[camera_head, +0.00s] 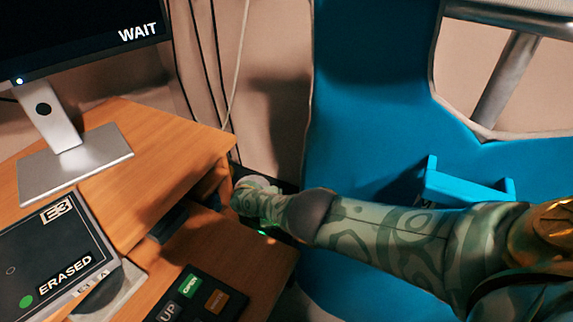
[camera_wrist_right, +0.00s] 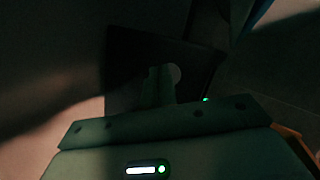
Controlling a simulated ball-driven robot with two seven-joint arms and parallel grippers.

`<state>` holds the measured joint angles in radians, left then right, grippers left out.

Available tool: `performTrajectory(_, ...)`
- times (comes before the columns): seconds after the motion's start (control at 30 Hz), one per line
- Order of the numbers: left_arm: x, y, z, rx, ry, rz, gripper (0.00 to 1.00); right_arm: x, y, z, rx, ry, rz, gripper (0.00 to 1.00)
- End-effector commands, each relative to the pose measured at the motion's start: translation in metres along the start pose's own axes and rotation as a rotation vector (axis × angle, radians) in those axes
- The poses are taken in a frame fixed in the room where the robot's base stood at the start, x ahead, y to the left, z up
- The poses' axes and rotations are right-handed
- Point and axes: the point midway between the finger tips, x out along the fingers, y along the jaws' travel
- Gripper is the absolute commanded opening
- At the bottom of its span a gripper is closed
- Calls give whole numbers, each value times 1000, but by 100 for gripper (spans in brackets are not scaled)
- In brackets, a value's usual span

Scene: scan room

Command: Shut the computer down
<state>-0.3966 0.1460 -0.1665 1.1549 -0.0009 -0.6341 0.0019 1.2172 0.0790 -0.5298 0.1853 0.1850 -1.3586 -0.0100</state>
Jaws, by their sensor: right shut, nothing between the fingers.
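The monitor (camera_head: 75,30) stands on the desk at upper left and reads "WAIT". A dark box (camera_wrist_right: 125,65), which looks like the computer case, shows in the right wrist view, with a pale round spot (camera_wrist_right: 174,73) like a button and a small green light (camera_wrist_right: 206,99). My right gripper (camera_wrist_right: 158,82) is shut and empty in front of the box, right beside the round spot. I cannot tell whether the fingertips touch it. In the head view my right arm reaches down past the desk's right end, and its fingers are hidden. My left gripper is out of view.
The wooden desk (camera_head: 165,190) has a lower shelf (camera_head: 245,275) close to my right wrist. A panel reading "ERASED" (camera_head: 60,255) and a dark keypad (camera_head: 195,297) lie at lower left. Cables (camera_head: 215,60) hang behind the desk. A large blue structure (camera_head: 370,110) stands right of the gap.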

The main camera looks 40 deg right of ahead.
Motion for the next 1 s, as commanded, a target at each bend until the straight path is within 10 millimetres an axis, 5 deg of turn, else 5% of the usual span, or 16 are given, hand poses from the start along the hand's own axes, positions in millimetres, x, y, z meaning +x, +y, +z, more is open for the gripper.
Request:
performTrajectory(0.67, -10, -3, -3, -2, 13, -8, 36, -14, 7, 7, 1, 1, 0, 0)
performTrajectory(1.0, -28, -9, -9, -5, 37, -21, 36, -41, 22, 22, 3, 2, 3, 0)
